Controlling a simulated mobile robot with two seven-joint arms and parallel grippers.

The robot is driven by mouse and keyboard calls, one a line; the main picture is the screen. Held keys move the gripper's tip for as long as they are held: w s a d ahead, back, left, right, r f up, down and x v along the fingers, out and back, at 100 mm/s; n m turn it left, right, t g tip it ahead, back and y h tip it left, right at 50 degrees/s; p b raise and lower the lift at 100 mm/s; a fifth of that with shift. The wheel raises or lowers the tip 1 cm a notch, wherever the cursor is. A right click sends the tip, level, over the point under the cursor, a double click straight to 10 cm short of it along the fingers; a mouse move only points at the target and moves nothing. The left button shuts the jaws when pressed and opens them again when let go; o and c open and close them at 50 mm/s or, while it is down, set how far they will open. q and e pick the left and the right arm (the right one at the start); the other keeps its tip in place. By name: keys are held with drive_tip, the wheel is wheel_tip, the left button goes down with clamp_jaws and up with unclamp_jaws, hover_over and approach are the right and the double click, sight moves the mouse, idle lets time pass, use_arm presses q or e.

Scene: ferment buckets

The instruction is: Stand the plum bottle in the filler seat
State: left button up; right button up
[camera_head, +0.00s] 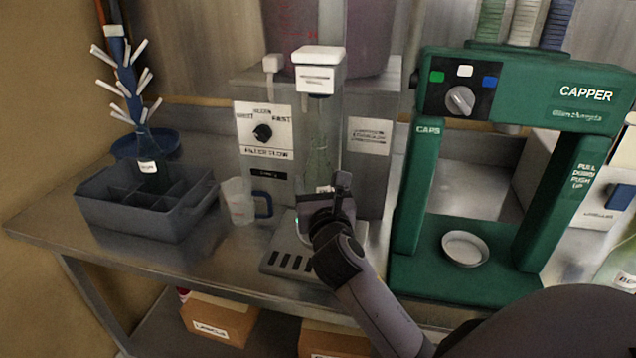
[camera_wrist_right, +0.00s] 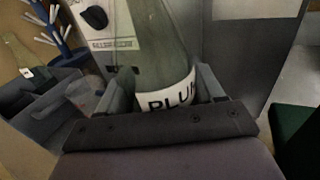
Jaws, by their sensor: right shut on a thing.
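The plum bottle (camera_head: 322,140) is pale green glass and stands upright under the filler's white spout head (camera_head: 317,72) in the head view. My right gripper (camera_head: 322,198) is shut around its lower part. In the right wrist view the bottle (camera_wrist_right: 160,40) sits between the two fingers (camera_wrist_right: 165,92), with its white PLUM label facing me. The filler's slotted base (camera_head: 285,262) lies below the gripper. The bottle's foot and the seat under it are hidden by my gripper, so I cannot tell whether they touch. My left gripper is not in view.
A measuring jug (camera_head: 238,202) stands just left of the filler. A grey divided crate (camera_head: 150,222) holds another bottle (camera_head: 152,160) at the far left. The green capper (camera_head: 405,185) stands close on the right, with a small round dish (camera_head: 465,249) on its base.

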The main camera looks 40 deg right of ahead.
drive_tip(key=shift+f+p, duration=0.35)
drive_tip(key=shift+f, duration=0.1)
idle(0.7)
drive_tip(key=shift+f, duration=0.3)
idle(0.6)
drive_tip(key=shift+f+p, duration=0.15)
drive_tip(key=shift+p, duration=0.2)
drive_tip(key=o, duration=1.3)
drive_tip(key=shift+f, duration=0.1)
drive_tip(key=v, duration=0.7)
drive_tip(key=shift+b, duration=0.3)
drive_tip(key=shift+s+a, duration=0.1)
